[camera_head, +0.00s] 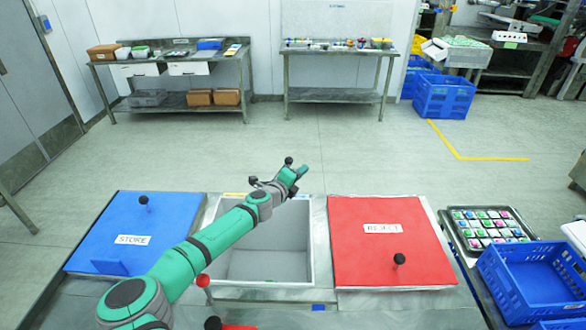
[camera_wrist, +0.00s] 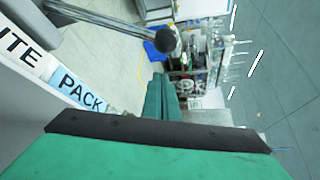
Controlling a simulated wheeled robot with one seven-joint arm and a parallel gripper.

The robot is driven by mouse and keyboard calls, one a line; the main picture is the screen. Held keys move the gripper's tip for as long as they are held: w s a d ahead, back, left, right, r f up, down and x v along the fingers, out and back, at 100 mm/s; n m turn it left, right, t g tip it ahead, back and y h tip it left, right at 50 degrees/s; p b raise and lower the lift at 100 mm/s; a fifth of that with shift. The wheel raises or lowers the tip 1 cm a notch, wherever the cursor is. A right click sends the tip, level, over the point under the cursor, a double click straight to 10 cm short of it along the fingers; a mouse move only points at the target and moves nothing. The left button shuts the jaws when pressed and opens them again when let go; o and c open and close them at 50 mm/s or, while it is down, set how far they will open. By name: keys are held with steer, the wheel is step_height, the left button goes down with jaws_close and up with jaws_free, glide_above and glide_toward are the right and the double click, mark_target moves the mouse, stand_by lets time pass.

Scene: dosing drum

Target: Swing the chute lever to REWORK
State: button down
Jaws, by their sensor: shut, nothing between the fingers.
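A metal lever rod with a black ball knob (camera_wrist: 167,40) shows at the upper left of the wrist view. A black knob (camera_head: 288,160) also stands just behind my gripper in the head view, and looks like the same lever. My gripper (camera_head: 303,170) is shut and empty, close in front of that knob; I cannot tell whether they touch. A label strip reads "ITE" and "PACK" (camera_wrist: 80,90). No REWORK label is readable.
An open grey bin (camera_head: 285,262) lies below my arm. A blue STORE lid (camera_head: 178,212) is on its left and a red REJECT lid (camera_head: 360,260) on its right, each with a black knob. A blue crate (camera_head: 530,285) and a tray of colored items (camera_head: 455,230) stand at right.

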steer(key=a, duration=0.2)
steer(key=r, duration=0.1)
steer(key=shift+w+a+r, duration=0.1)
steer(key=shift+w+a, duration=0.15)
steer(key=shift+a, duration=0.15)
